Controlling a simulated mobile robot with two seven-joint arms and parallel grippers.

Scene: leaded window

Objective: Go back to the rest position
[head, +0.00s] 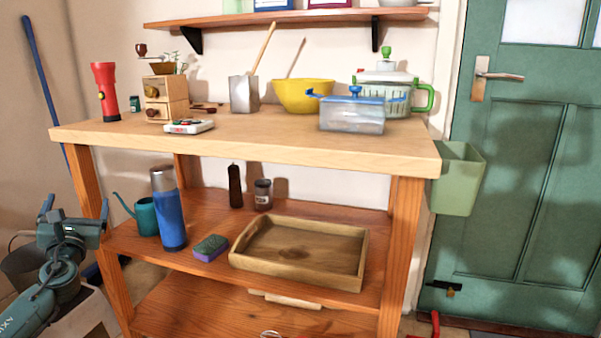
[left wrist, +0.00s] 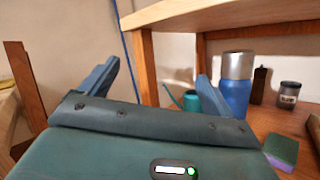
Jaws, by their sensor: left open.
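My left gripper (head: 75,212) is at the lower left of the head view, in front of the wooden workbench (head: 300,148) and left of its lower shelf. Its two blue fingers stand apart with nothing between them. In the left wrist view the gripper (left wrist: 155,88) also shows open and empty, and one finger overlaps the blue bottle (left wrist: 235,95) behind it. I cannot tell the exact gap to the bench leg. My right gripper is in neither view.
The lower shelf holds a teal watering can (head: 146,217), a sponge (head: 210,248) and a wooden tray (head: 300,283). A red flashlight (head: 105,90), a yellow bowl (head: 303,96) and a clear box (head: 352,115) stand on top. A green bin (head: 456,180) hangs at the right end, near the green door (head: 520,190).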

